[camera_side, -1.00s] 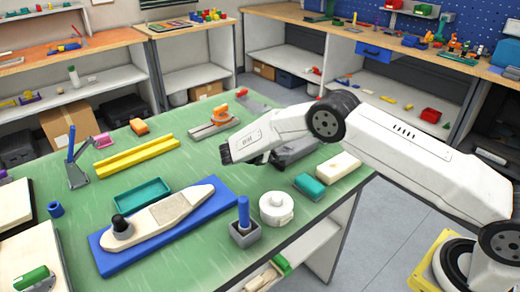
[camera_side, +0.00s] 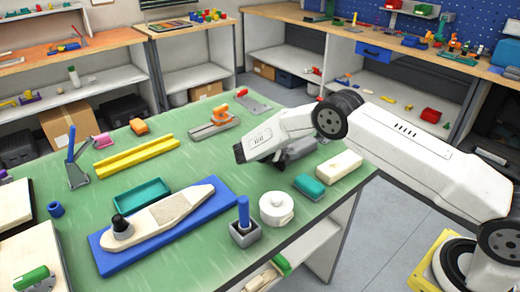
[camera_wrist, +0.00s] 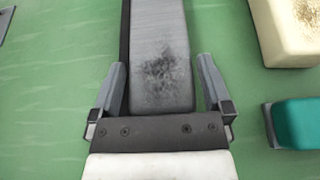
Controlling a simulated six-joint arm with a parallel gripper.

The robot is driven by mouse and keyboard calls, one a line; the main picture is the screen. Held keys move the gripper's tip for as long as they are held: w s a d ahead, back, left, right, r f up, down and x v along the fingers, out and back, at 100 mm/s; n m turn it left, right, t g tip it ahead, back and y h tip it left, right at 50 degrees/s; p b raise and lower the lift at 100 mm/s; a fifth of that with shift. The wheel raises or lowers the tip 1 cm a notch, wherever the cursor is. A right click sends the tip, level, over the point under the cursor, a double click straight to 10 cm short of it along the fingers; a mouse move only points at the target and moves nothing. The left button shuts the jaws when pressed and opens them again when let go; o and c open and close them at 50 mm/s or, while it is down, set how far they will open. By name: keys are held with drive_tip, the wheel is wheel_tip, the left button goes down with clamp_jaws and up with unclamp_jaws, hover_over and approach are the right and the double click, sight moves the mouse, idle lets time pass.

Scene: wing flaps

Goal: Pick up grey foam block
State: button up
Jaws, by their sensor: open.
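The grey foam block (camera_wrist: 160,65) lies on the green table, long side pointing away in the wrist view, with a dark smudge on its top. My gripper (camera_wrist: 161,75) is open, with one finger on each side of the block's near end; I cannot tell whether they touch it. In the side view my gripper (camera_side: 240,152) is low at the table's right part, and the grey block (camera_side: 297,150) shows partly behind it.
A cream block (camera_side: 340,166) and a teal block (camera_side: 309,186) lie close on the right. A round white pot (camera_side: 276,208), a blue board (camera_side: 215,212) with a wing-shaped piece, and a yellow rail (camera_side: 137,157) are also on the table (camera_side: 205,165).

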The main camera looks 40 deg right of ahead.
drive_tip(key=c, duration=1)
drive_tip(key=shift+r, duration=0.1)
drive_tip(key=shift+s+r, duration=0.1)
drive_tip(key=shift+r, duration=1.5)
drive_tip(key=shift+s+a+r, duration=0.35)
drive_tip(key=shift+s+r, duration=1.25)
drive_tip(key=shift+s, duration=0.7)
drive_tip(key=shift+s+a+r, duration=0.3)
drive_tip(key=shift+s+r, duration=1.3)
drive_tip(key=shift+s, duration=0.65)
drive_tip(key=shift+s+a+r, duration=0.35)
drive_tip(key=shift+s+r, duration=1.25)
drive_tip(key=shift+s, duration=0.7)
